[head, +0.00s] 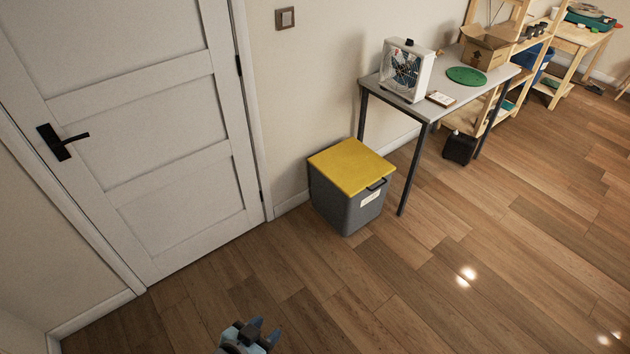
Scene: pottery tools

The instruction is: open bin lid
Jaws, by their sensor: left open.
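A grey bin (342,205) stands on the floor against the wall, between the white door and the table. Its yellow lid (349,164) lies flat and closed on top. A dark handle (377,184) sits at the lid's front edge, above a white label on the bin's front. My left gripper (262,327) shows at the bottom edge of the head view, open and empty, apart from the bin and well in front of it. Most of its arm is out of the picture. My right gripper is not in view.
A grey table (457,94) with dark legs stands right of the bin, one leg close beside it. It holds a fan (406,71), a green disc (466,76) and a cardboard box (484,47). A closed white door (140,130) is at left. The wooden floor before the bin is clear.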

